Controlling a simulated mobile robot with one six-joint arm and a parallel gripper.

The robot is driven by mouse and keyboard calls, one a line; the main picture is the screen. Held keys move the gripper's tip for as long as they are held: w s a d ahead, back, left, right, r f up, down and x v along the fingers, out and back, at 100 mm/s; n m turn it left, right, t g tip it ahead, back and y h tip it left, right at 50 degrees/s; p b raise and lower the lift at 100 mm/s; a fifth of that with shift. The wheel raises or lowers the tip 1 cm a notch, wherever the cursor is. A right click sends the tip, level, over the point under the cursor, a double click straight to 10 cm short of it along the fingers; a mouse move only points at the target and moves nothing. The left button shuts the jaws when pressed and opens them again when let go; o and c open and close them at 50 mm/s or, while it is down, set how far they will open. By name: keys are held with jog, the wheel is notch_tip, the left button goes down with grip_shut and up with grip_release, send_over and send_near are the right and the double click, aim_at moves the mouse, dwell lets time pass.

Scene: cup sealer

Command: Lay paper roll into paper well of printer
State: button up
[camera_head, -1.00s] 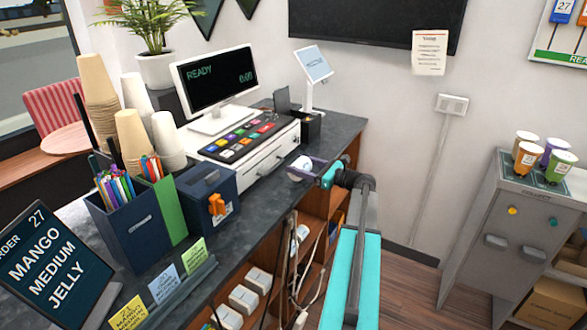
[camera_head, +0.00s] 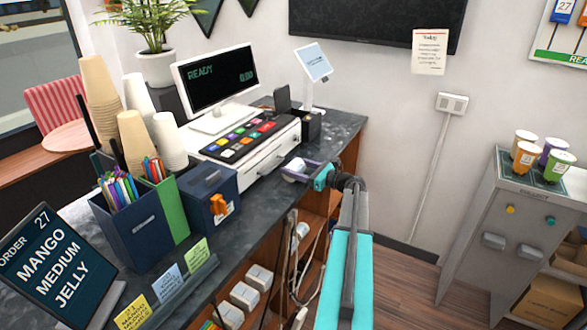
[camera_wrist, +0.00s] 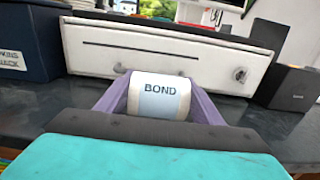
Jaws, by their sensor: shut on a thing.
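The paper roll (camera_wrist: 158,97) is white with a pale blue band reading BOND, and it lies crosswise between the purple fingers of my gripper (camera_wrist: 158,104). The fingers press on its two ends. In the head view my gripper (camera_head: 303,170) holds the roll over the counter's front edge, in front of the white cash drawer. No open paper well is visible.
The white cash drawer (camera_wrist: 170,52) is straight ahead in the wrist view, with a small black box (camera_wrist: 291,88) to its right. Paper cups (camera_head: 132,138) and a dark blue straw holder (camera_head: 140,232) crowd the counter's left. A strip of dark counter (camera_head: 262,190) is clear.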

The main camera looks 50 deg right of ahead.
jog(key=shift+f, duration=0.55)
jog(key=shift+f, duration=0.1)
jog(key=o, duration=1.1)
jog(key=shift+b+v, duration=2.15)
jog(key=shift+v, duration=3.9)
jog(key=shift+s, duration=0.1)
